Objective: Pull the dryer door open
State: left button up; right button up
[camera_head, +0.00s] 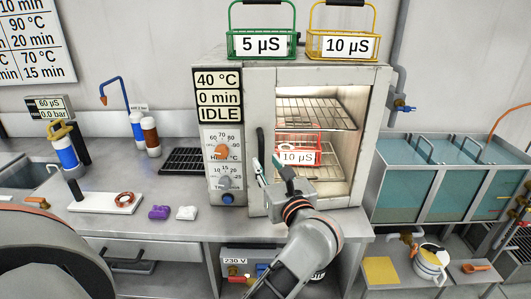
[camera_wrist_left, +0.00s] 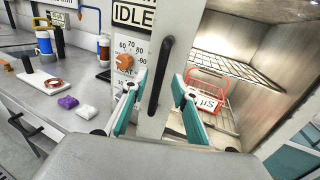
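The dryer (camera_head: 318,65) stands on the bench, its display reading IDLE. Its door (camera_head: 261,90) appears closed; racks and a red basket (camera_head: 298,157) show through the door's window. The black upright door handle (camera_head: 260,143) is on the door's left side; it also shows in the left wrist view (camera_wrist_left: 161,72). My left gripper (camera_head: 266,163) is open at the handle's lower part. In the left wrist view its two teal fingers (camera_wrist_left: 155,84) stand one on each side of the handle, with gaps visible. My right gripper is not in view.
A green basket (camera_head: 263,44) and a yellow basket (camera_head: 343,46) stand on top of the dryer. Purple (camera_head: 159,212) and white (camera_head: 187,213) small items lie on the bench at left. Teal tanks (camera_head: 455,185) stand close on the right.

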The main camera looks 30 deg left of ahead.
aim_at(263, 156)
pick_arm(q)
jog(key=x, duration=0.5)
jog(key=shift+w+a, duration=0.25)
jog(key=shift+a, duration=0.05)
grip_shut()
